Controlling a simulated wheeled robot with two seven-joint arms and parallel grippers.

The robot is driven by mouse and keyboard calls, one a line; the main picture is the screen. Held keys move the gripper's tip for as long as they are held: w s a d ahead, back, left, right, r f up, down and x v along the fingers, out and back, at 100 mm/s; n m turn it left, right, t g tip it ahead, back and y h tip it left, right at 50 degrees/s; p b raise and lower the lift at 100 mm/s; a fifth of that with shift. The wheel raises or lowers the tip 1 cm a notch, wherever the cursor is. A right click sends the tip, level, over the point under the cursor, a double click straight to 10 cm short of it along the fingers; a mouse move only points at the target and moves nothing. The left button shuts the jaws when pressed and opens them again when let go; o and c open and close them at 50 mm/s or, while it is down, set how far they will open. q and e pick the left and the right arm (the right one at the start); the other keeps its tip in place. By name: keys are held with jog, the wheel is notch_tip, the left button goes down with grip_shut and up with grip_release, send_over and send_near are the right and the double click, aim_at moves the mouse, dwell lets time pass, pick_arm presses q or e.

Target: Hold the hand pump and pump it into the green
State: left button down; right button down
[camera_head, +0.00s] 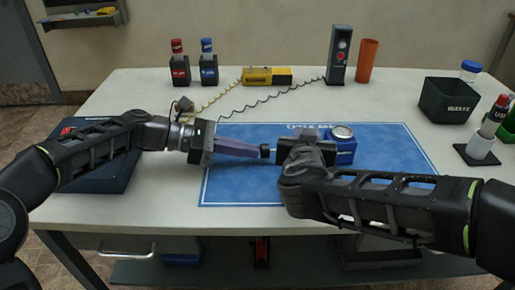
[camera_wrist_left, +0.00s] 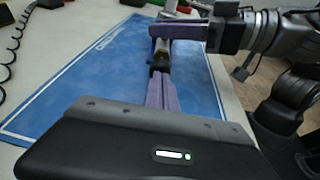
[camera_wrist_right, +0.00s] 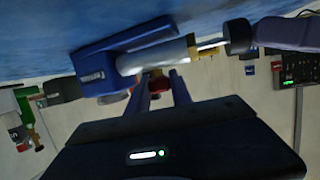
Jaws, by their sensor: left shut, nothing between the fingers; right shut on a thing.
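The hand pump (camera_head: 344,150) is blue with a round gauge (camera_head: 342,132) on top and lies on the blue mat (camera_head: 240,188). The gauge reading is too small to tell. The right wrist view shows its silver barrel (camera_wrist_right: 155,57), thin rod and black handle (camera_wrist_right: 238,37). My right gripper (camera_wrist_left: 157,40) is shut on the pump body; its arm hides much of the pump in the head view. My left gripper (camera_head: 258,152) is shut and empty, its purple fingertips right at the black handle end, in line with the rod.
A yellow device (camera_head: 266,76) with coiled cords, red and blue bottles, a dark upright unit (camera_head: 339,55) and an orange tube (camera_head: 367,60) stand at the back. A waste bin (camera_head: 448,101) is at right. A dark case (camera_head: 95,172) lies at left under my left arm.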

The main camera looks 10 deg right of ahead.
pick_arm(q)
jog(key=v, duration=1.1)
jog(key=shift+w+f, duration=0.1)
jog(key=shift+f, duration=0.1)
dwell(0.7)
pick_arm(e)
jog(key=c, duration=1.1)
grip_release()
jog(key=shift+o, duration=0.2)
jog(key=v, duration=1.2)
